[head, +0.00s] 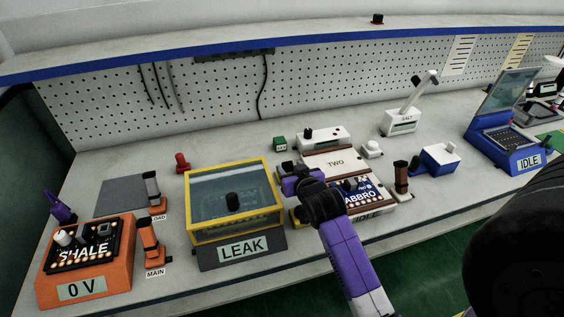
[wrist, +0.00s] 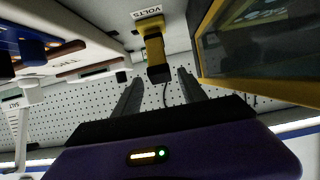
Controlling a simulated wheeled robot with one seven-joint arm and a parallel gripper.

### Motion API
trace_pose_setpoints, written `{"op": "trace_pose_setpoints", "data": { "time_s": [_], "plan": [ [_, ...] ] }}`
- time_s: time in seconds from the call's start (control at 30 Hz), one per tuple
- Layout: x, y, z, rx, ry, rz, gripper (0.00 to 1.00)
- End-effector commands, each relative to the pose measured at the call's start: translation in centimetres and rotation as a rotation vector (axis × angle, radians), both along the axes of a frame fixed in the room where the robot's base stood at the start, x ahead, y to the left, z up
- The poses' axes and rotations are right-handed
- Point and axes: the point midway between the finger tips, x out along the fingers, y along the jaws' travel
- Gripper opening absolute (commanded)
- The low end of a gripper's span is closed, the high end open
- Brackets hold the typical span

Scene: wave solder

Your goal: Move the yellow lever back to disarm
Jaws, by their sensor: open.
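The yellow lever (wrist: 154,46) with a dark end stands at a plate marked VOLTS (wrist: 148,12) in the wrist view. My gripper (wrist: 159,78) is open, and its two dark fingertips lie on either side of the lever's dark end in the picture. I cannot tell whether they touch it. There the lever is mostly hidden behind my arm.
The LEAK tank's yellow frame (wrist: 207,35) is close beside the lever in the wrist view. The orange MAIN lever (head: 149,240), the grey LOAD lever (head: 153,190) and the orange SHALE unit (head: 85,275) stand at the left. A brown lever (head: 402,177) stands right of my arm.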

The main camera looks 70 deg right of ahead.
Motion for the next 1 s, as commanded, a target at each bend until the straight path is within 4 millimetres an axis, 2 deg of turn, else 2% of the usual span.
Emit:
{"op": "trace_pose_setpoints", "data": {
  "time_s": [0.43,0.87,1.0],
  "plan": [
    [3.7,-4.3,-2.3,-0.001,-0.002,0.001,0.49],
    [4.4,-5.1,-2.7,-0.002,-0.002,0.001,0.49],
    [4.4,-5.1,-2.7,-0.002,-0.002,0.001,0.24]
  ]
}}
